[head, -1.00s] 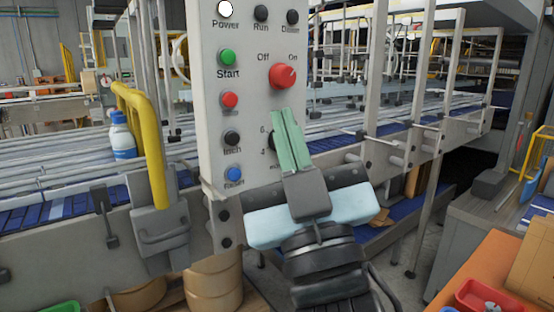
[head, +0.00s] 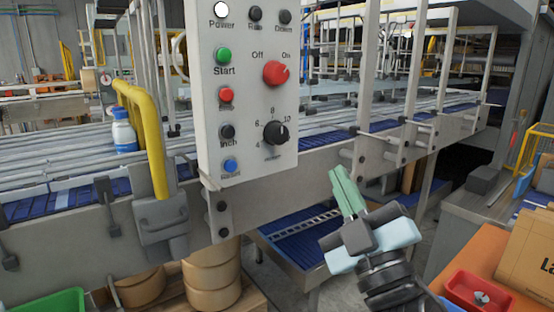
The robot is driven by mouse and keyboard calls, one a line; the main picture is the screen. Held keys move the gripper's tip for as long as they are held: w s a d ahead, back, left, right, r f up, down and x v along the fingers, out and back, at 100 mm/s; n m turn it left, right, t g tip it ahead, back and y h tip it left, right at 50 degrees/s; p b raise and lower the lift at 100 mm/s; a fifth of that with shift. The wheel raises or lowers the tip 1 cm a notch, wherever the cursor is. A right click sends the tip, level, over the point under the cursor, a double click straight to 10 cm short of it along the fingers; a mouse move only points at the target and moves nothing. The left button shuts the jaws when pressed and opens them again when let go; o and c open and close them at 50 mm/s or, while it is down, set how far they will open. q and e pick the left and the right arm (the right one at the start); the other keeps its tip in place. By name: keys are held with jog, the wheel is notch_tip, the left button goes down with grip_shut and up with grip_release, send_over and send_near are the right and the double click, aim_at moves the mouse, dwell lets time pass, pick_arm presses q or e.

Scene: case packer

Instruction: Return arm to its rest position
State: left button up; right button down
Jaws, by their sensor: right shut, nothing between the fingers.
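My right gripper (head: 344,186) is shut and empty, with its green fingers together and pointing up and to the left. It is in the lower right of the head view, below and to the right of the control panel (head: 212,120) and apart from it. The panel carries a red Off/On switch (head: 275,73), a black numbered dial (head: 275,133) and several push buttons, among them a green Start button (head: 223,55). The white Power light (head: 221,9) shows at the top. My left gripper is not in view.
A yellow guard rail (head: 153,140) and a blue-and-white bottle (head: 123,130) on the conveyor are at left. An orange table (head: 480,262) with a red tray (head: 465,296) and a cardboard box (head: 530,255) is at lower right. A green bin (head: 50,304) is at lower left.

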jog(key=w+d+f+g+h, duration=0.1)
jog(key=w+d+f+g, duration=0.15)
jog(key=f, duration=0.45)
jog(key=w+d+f+g+h, duration=0.1)
jog(key=d+f+h, duration=0.1)
jog(key=d+f, duration=0.35)
jog(key=s+d+f+m+g+h, duration=0.1)
jog(key=s+d+f+g, duration=0.15)
jog(key=f, duration=0.95)
jog(key=s+d+f+m+g+h, duration=0.1)
jog(key=s+d+f+m+g, duration=0.15)
jog(key=f, duration=0.95)
jog(key=s+d+f+m+g+h, duration=0.15)
jog(key=s+d+f+g, duration=0.3)
jog(key=s+f, duration=0.9)
jog(key=s+d+f+m+g, duration=0.25)
jog(key=s+d+f, duration=0.25)
jog(key=s+f, duration=0.8)
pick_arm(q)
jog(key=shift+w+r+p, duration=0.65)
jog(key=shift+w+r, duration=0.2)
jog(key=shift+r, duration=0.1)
pick_arm(e)
jog(key=a+r+m, duration=0.4)
jog(key=a, duration=0.7)
jog(key=shift+s+a+r+t, duration=0.3)
jog(key=shift+r+t, duration=0.1)
jog(key=shift+t, duration=0.05)
